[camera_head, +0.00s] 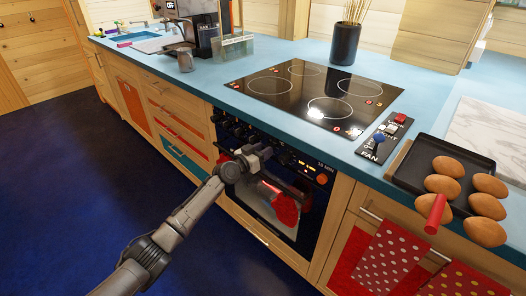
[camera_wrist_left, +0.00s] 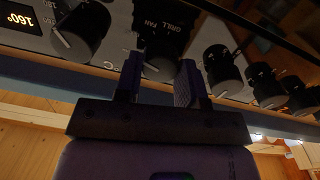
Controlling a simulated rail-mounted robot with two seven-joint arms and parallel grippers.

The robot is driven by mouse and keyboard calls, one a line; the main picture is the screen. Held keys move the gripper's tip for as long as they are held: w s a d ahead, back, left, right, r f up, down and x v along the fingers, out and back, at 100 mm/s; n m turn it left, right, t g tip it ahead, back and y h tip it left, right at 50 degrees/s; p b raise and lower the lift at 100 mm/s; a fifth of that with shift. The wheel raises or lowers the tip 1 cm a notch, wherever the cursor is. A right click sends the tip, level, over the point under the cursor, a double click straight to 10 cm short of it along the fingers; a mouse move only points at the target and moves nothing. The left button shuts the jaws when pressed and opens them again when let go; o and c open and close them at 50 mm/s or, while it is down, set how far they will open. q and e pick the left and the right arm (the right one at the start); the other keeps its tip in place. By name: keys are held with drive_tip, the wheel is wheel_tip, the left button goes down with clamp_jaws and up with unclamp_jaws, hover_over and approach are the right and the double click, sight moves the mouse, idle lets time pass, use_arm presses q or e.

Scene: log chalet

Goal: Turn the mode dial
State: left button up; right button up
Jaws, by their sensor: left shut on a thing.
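The mode dial (camera_wrist_left: 160,62) is a black knob on the oven's control panel, by the lettering "GRILL FAN" in the left wrist view. My left gripper (camera_wrist_left: 158,82) has one finger on either side of this dial and is shut on it. In the head view my left gripper (camera_head: 257,153) is at the oven front (camera_head: 300,205), at the row of knobs, and it covers part of the panel. The dial itself is hidden behind it there. My right gripper is in neither view.
Other black knobs (camera_wrist_left: 222,68) flank the dial closely. The panel shows an orange "160°" display (camera_wrist_left: 20,20). A red cloth-like item (camera_head: 285,208) is at the oven door below. The cooktop (camera_head: 310,92) and a tray (camera_head: 415,160) with several brown egg-shaped things are above.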

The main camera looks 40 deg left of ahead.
use_arm(q)
drive_tip(key=shift+c, duration=0.8)
drive_tip(key=shift+n, duration=0.4)
drive_tip(key=shift+f+n+t+y+p, duration=0.15)
drive_tip(key=shift+n+p, duration=0.5)
drive_tip(key=shift+n, duration=2.9)
drive_tip(key=shift+n+t+y+p, duration=0.15)
drive_tip(key=shift+n+p, duration=0.55)
drive_tip(key=shift+n, duration=2.8)
drive_tip(key=shift+f+n+y+p, duration=0.15)
drive_tip(key=shift+n+p, duration=0.5)
drive_tip(key=shift+n, duration=2.9)
